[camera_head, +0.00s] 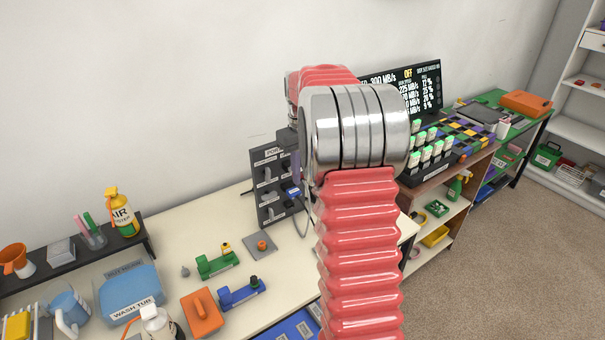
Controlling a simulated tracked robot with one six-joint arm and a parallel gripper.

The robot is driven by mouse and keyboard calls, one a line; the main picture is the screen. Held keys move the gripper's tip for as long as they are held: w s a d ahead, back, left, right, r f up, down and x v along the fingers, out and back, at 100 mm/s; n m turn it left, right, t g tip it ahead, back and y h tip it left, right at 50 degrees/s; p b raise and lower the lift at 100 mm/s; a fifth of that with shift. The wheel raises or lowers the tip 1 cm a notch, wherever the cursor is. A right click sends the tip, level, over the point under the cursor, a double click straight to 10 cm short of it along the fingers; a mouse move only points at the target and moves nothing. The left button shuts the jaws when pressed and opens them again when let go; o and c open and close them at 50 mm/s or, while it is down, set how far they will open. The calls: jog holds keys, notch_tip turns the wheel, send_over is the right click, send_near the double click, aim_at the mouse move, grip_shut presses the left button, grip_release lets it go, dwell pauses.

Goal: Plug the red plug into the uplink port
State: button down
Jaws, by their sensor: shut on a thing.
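The dark port panel (268,182) stands upright at the back of the cream bench, with several labelled ports and grey parts on its face. A small blue piece (293,192) sits at its right side, and a thin grey cable (307,220) hangs near it. My arm rises in front and covers the panel's right edge. I cannot make out my gripper's fingertips behind the arm. I see no red plug, and I cannot pick out the uplink port.
A green clamp-like part (216,264), a blue one (240,293) and an orange block (202,313) lie on the bench. A blue wash tub (130,293) is at left. A monitor (425,88) and a rack of white-green modules (430,155) stand right.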

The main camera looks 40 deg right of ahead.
jog(key=shift+w, duration=1.1)
jog(key=c, duration=1.5)
grip_release()
jog(key=shift+c, duration=0.2)
jog(key=shift+d, duration=0.1)
jog(key=shift+r, duration=2.5)
jog(key=shift+r, duration=0.1)
notch_tip(320, 180, up, 14)
jog(key=shift+f, duration=0.25)
